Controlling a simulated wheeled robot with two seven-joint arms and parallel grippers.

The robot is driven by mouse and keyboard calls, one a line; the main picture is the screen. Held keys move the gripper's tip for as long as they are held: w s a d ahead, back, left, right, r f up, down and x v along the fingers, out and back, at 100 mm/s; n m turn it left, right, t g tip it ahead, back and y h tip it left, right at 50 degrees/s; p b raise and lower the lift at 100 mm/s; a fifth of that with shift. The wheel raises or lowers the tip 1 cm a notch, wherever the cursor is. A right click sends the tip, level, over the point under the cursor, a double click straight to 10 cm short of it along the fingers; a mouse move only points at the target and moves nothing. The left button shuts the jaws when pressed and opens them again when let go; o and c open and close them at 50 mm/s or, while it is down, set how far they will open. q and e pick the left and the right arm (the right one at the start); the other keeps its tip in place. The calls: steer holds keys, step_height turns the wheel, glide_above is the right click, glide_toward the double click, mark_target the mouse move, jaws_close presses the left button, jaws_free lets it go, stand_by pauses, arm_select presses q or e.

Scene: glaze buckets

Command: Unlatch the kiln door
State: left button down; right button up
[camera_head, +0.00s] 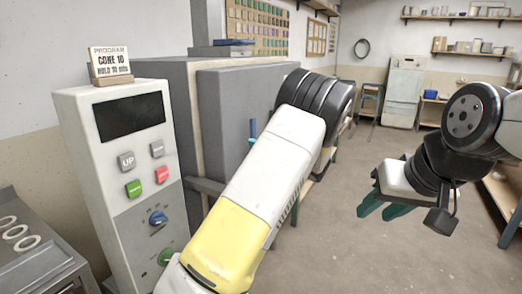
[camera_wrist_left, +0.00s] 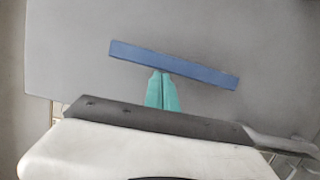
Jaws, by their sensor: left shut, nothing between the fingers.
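The grey kiln door (camera_head: 225,110) stands flat against the kiln body at the centre left of the head view. A blue latch bar (camera_head: 253,128) on it is partly hidden behind my left arm. In the left wrist view the bar (camera_wrist_left: 175,65) lies tilted, its right end lower. My left gripper (camera_wrist_left: 161,75) is shut and empty. Its teal fingertips meet the bar's lower edge near its middle in that view; whether they touch cannot be told. My right gripper (camera_head: 376,213) is open and empty over the floor, away from the kiln.
A white control panel (camera_head: 120,155) with buttons, knobs and a dark display stands left of the door. A program sign (camera_head: 109,63) sits on top. A metal tray with rings (camera_head: 25,235) is at lower left. The floor (camera_head: 370,260) on the right is clear.

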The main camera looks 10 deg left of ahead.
arm_select(q)
steer(key=shift+w+d+r, duration=0.1)
steer(key=shift+w+d, duration=0.1)
steer(key=shift+w, duration=0.3)
steer(key=shift+w+d+r, duration=0.1)
steer(key=shift+w+d, duration=0.05)
steer(key=shift+w, duration=0.3)
arm_select(e)
steer(key=shift+w+d, duration=0.15)
steer(key=shift+w, duration=0.2)
arm_select(q)
steer(key=shift+w+d+r, duration=0.1)
